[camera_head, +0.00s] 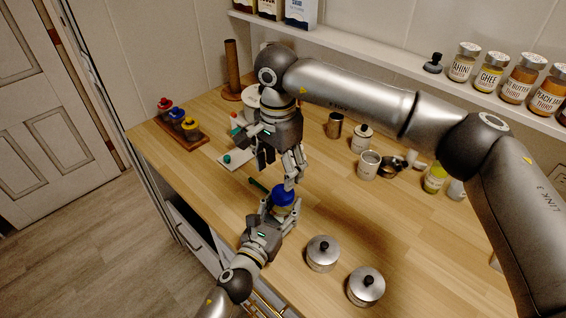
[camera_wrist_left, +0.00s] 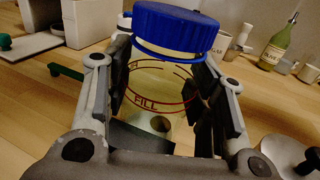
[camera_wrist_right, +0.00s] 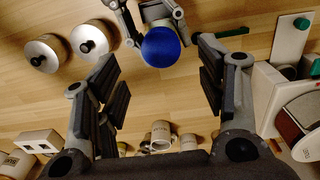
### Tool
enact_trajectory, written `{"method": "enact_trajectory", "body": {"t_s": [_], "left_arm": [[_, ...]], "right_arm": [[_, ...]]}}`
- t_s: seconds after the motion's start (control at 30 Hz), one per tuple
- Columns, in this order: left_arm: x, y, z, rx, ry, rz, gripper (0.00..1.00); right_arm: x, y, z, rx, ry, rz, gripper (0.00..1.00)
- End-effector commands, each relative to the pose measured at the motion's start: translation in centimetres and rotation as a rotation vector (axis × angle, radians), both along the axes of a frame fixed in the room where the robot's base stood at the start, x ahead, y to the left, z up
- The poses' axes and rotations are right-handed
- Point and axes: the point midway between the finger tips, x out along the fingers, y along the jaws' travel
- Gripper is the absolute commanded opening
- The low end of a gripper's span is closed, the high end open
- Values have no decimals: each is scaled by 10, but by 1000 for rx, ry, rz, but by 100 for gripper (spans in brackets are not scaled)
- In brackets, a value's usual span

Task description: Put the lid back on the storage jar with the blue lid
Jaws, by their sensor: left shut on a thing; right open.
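The storage jar (camera_wrist_left: 150,95) is clear, with red "FILL" print on its side. It stands upright on the wooden counter in my left gripper. The blue lid (camera_wrist_left: 175,28) lies on top of the jar's mouth; I cannot tell whether it is fully seated. In the head view the blue lid (camera_head: 284,196) hides most of the jar. My left gripper (camera_head: 282,208) is shut around the jar's body, below the lid. My right gripper (camera_head: 279,165) is open and empty above and behind the lid. In the right wrist view the blue lid (camera_wrist_right: 161,46) shows beyond the open fingers.
Two metal canisters (camera_head: 322,252) (camera_head: 366,287) stand at the front right. A white board (camera_head: 236,159) and a small green bar (camera_head: 258,185) lie left of the jar. A wooden rack (camera_head: 182,130) is farther left. Cups (camera_head: 368,165) stand behind.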

Motion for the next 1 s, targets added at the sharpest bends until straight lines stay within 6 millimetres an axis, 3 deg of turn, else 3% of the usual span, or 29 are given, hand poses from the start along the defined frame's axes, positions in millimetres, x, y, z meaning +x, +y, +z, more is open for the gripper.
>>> {"method": "enact_trajectory", "body": {"t_s": [0.2,0.33,0.8,1.0], "left_arm": [[0,0,0,0,0,0,0],[0,0,0,0,0,0,0],[0,0,0,0,0,0,0],[0,0,0,0,0,0,0]], "right_arm": [[3,-5,3,9,-6,270,64],[4,-7,4,11,-10,358,64],[5,-8,3,12,-11,398,64],[4,-8,-16,10,-7,397,64]]}}
